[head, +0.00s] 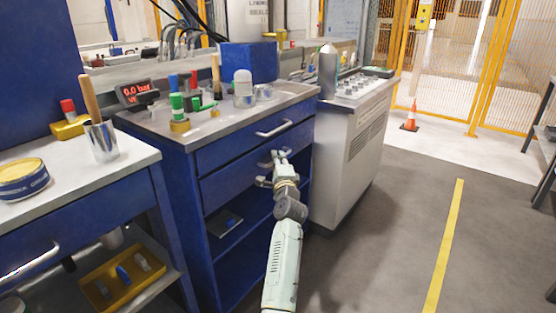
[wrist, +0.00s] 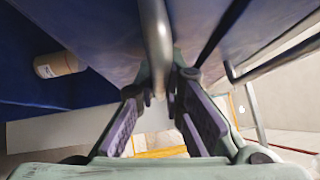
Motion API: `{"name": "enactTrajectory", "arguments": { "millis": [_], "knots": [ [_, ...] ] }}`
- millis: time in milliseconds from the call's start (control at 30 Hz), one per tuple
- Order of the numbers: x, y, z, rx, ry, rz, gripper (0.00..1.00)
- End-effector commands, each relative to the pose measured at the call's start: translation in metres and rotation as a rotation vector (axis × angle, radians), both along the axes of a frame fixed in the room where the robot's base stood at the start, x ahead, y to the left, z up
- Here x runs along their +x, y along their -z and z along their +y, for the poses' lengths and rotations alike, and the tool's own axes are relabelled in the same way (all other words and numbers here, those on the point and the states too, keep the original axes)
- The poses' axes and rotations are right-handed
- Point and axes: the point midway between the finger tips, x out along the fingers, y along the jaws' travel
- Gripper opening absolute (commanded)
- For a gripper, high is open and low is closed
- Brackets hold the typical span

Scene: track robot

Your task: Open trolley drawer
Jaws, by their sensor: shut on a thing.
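The blue trolley (head: 205,262) stands in the middle of the head view with two drawers above open shelves. The upper drawer (head: 228,151) has a silver bar handle (head: 275,128) and looks flush. The lower drawer (head: 225,187) also looks flush. My gripper (head: 278,157) is at the front of the lower drawer and is shut on its handle. In the wrist view the silver handle of the lower drawer (wrist: 156,45) runs between the two fingers of my gripper (wrist: 162,98). In the head view my gripper partly hides this handle.
Tools and a display (head: 137,93) stand on the trolley top. A white-topped bench (head: 125,163) with a cup (head: 101,143) is at the left. A white console (head: 345,150) stands close at the right. Open grey floor (head: 415,215) with a yellow line (head: 445,245) lies further right.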

Motion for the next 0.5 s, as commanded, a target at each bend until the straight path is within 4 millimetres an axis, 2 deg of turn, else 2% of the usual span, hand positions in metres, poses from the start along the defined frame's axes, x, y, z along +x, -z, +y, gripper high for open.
{"name": "enactTrajectory", "arguments": {
  "millis": [333,500],
  "knots": [
    [-0.001,0.001,-0.001,0.002,0.0,0.001,0.0],
    [-0.01,0.001,-0.013,0.003,-0.001,0.002,0.0]
  ]
}}
